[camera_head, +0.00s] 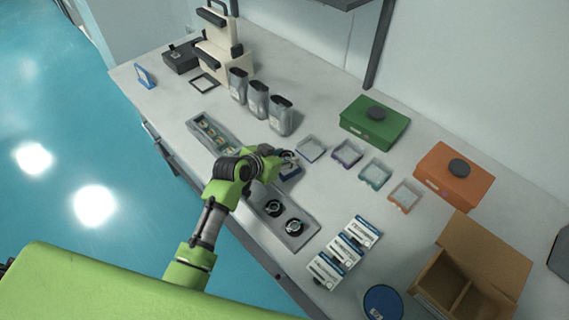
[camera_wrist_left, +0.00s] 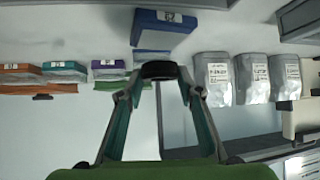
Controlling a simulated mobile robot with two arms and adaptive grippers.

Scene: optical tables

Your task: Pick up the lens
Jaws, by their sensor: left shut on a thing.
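My left gripper (camera_head: 287,158) reaches over the bench past the long grey tray (camera_head: 258,222). In the left wrist view its two fingers (camera_wrist_left: 160,82) are closed on a dark round ring-like lens (camera_wrist_left: 159,69) at their tips. In the head view the held lens is small and partly hidden by the gripper. Two more black round lenses (camera_head: 273,207) (camera_head: 294,227) sit in the near part of the tray. A blue box (camera_wrist_left: 165,27) with a white label is just beyond the held lens; it shows beside the gripper in the head view (camera_head: 291,172). My right gripper is not in view.
Small open boxes with coloured fronts, one purple (camera_head: 347,153), stand in a row right of the gripper. Several grey pouches (camera_head: 258,99) stand behind the tray. A green case (camera_head: 375,123), an orange case (camera_head: 454,175) and a cardboard box (camera_head: 470,268) are at the right.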

